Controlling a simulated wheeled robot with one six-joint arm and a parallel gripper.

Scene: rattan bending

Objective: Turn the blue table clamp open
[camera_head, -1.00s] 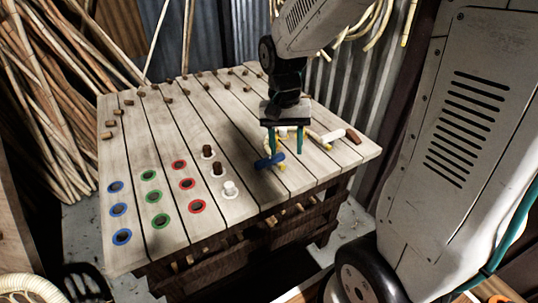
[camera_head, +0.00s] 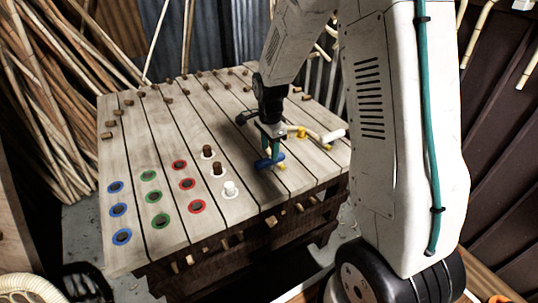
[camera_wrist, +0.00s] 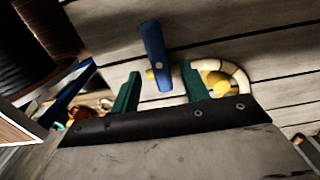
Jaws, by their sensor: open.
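The blue table clamp (camera_head: 268,162) is a blue bar handle with a yellow part, near the front right of the slatted table. In the wrist view the blue clamp (camera_wrist: 154,52) stands just beyond and between my two green fingertips, with a gap on both sides. My gripper (camera_head: 271,148) is open and low over the table, right at the clamp. It also shows in the wrist view (camera_wrist: 160,72) with its fingers apart. I cannot tell whether a finger touches the bar. A pale, bent rattan piece (camera_wrist: 238,76) curves by a yellow part to the right of the fingers.
The slatted table (camera_head: 125,185) has blue, green and red ringed holes at front left. Rattan poles (camera_head: 40,120) lean at far left.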

